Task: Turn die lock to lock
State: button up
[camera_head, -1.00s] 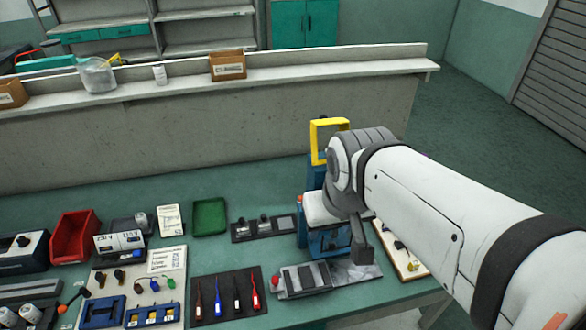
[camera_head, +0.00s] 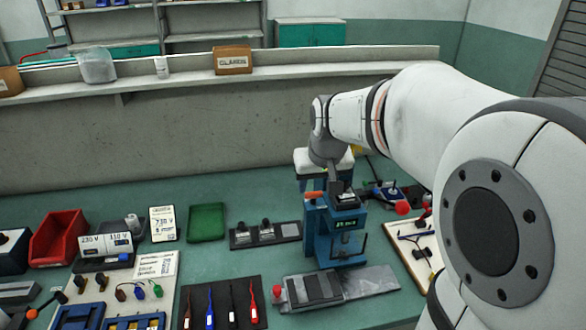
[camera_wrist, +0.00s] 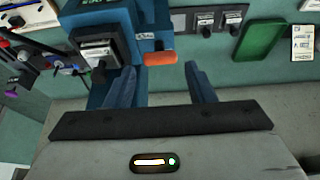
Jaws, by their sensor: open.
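The blue press with a small green display (camera_head: 348,223) stands at the right of the bench. An orange lever (camera_head: 314,195), which looks like the die lock, sticks out at its upper left side. In the wrist view the orange lever (camera_wrist: 160,58) shows just beyond the gap between my fingertips, near the left finger. My gripper (camera_wrist: 165,75) is open, with its two blue fingers apart and nothing held. In the head view my gripper is at the top of the press and my arm hides part of it.
A grey plate with a dark block (camera_head: 312,287) lies before the press. A dark strip with switches (camera_head: 265,234) and a green tray (camera_head: 206,222) are to the left. A red-knobbed lever (camera_head: 402,207) stands at right. A concrete wall (camera_head: 190,135) rises behind.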

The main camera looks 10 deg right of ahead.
aim_at(314, 193)
jog(key=shift+x, duration=1.5)
jog(key=shift+c, duration=0.3)
